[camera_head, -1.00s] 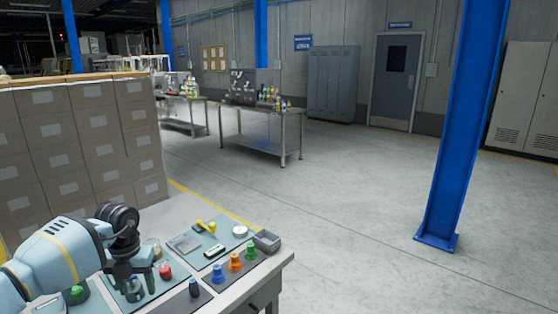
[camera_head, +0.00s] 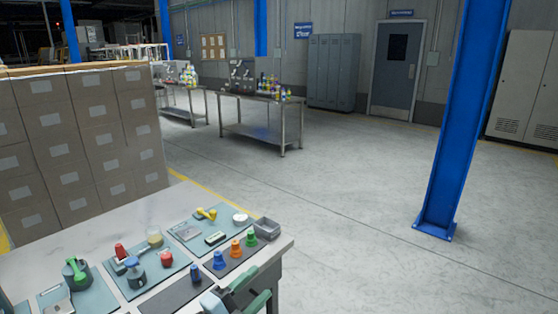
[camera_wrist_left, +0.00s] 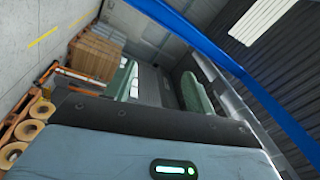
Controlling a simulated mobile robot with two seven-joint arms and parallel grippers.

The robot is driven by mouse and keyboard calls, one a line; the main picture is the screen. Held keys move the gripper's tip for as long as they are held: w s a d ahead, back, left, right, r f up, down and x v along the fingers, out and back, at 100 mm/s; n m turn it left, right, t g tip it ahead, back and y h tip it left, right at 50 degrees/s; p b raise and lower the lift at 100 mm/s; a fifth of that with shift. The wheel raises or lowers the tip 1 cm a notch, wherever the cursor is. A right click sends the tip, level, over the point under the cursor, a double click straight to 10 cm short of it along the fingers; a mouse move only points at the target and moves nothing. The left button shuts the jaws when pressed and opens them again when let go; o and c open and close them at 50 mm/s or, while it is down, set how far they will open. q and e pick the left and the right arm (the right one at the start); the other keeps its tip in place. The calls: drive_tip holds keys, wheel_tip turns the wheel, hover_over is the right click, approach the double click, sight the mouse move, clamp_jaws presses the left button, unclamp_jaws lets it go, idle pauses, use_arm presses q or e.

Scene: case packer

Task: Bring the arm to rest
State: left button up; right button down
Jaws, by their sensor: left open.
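My left gripper (camera_head: 256,286) is at the bottom of the head view, by the front right edge of the workbench (camera_head: 110,222). Its two green fingers are apart, with nothing seen between them. In the left wrist view the fingers (camera_wrist_left: 160,82) also stand apart and empty. Most of the left arm is out of the head view. My right gripper is not in view.
On the workbench are mats with a green-topped item (camera_head: 75,270), a blue-topped bottle (camera_head: 135,272), a red item (camera_head: 166,258), blue, orange and green pieces, and a grey bin (camera_head: 266,228). Stacked cartons (camera_head: 85,140) stand behind. Floor to the right is clear, up to a blue column (camera_head: 455,130).

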use_arm(q)
drive_tip(key=s+a+f+n+g+y, duration=0.3)
drive_tip(key=s+a+f+n+y, duration=1.1)
drive_tip(key=n, duration=0.3)
drive_tip(key=s+a+f+n+g+h, duration=0.15)
drive_tip(key=s+g, duration=0.35)
drive_tip(key=s, duration=0.6)
drive_tip(key=s+a+f+n+g+y, duration=0.1)
drive_tip(key=s+a+f+n+g, duration=0.3)
drive_tip(key=s, duration=0.7)
drive_tip(key=w+d+f+m+t+h, duration=0.2)
drive_tip(key=w+d+f+t, duration=0.2)
drive_tip(key=f, duration=0.5)
drive_tip(key=w+t, duration=0.2)
drive_tip(key=w, duration=0.1)
drive_tip(key=shift+t, duration=0.4)
